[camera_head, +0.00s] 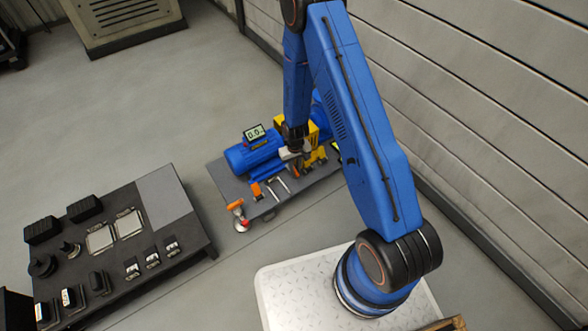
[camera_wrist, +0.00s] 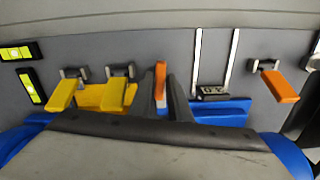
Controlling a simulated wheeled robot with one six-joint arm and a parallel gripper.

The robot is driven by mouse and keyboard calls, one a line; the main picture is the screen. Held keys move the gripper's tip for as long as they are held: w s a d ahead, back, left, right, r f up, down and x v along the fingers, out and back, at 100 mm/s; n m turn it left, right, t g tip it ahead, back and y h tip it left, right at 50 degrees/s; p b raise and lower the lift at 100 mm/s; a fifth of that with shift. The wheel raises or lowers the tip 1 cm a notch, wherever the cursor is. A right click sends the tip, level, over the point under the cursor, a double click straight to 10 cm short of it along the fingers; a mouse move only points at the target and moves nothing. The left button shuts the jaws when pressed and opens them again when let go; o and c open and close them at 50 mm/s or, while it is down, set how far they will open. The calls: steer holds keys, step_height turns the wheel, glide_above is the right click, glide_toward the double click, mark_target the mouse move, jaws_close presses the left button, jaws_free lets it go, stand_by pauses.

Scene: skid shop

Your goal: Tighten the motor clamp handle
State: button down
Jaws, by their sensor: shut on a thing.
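The blue motor (camera_head: 246,157) lies on a dark grey skid (camera_head: 219,175) beside a yellow block (camera_head: 311,131). My gripper (camera_wrist: 162,92) points down at the near side of the skid. Its two dark fingers are shut on a narrow orange handle (camera_wrist: 160,73), mostly hidden between them. In the head view this orange handle (camera_head: 297,169) shows just below the fingertips. A second orange handle (camera_wrist: 281,86) stands apart to the right in the wrist view. Two yellow handles (camera_wrist: 62,94) (camera_wrist: 113,94) are to the left of my fingers.
A small display (camera_head: 255,132) stands on the motor. Metal rods (camera_wrist: 230,58) run beside a dark block (camera_wrist: 213,92). An orange and red fitting (camera_head: 238,212) is at the skid's front corner. A dark parts table (camera_head: 170,194) stands at the left; a ribbed wall (camera_head: 480,110) is at the right.

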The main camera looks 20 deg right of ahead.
steer(key=shift+m, duration=0.4)
